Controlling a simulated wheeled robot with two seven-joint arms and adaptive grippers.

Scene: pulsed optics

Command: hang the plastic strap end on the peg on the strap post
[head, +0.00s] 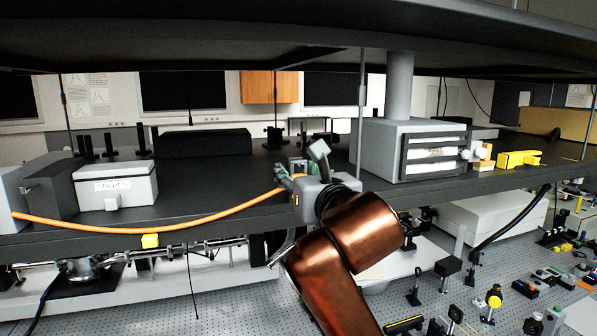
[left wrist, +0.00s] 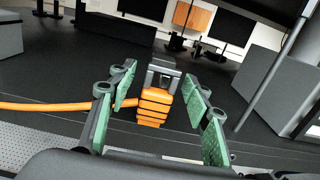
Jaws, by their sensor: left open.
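My left gripper (head: 301,165) is open at the front edge of the dark shelf, at the end of my copper-coloured arm. In the left wrist view its green-padded fingers (left wrist: 161,82) stand apart. Between them, with gaps on both sides, is an orange ribbed piece (left wrist: 155,106) with a dark grey block (left wrist: 162,72) behind it. An orange cable or strap (head: 150,229) runs from the grey box at the left to the gripper; it also shows in the left wrist view (left wrist: 60,106). I cannot clearly pick out the plastic strap end, strap post or peg. My right gripper is not in view.
A white lidded box (head: 115,188) stands on the shelf at the left. A grey cabinet (head: 385,150) with a slotted front stands right of the gripper, with a yellow part (head: 518,159) beyond it. A thin vertical rod (head: 361,125) stands near the gripper. Another shelf hangs overhead.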

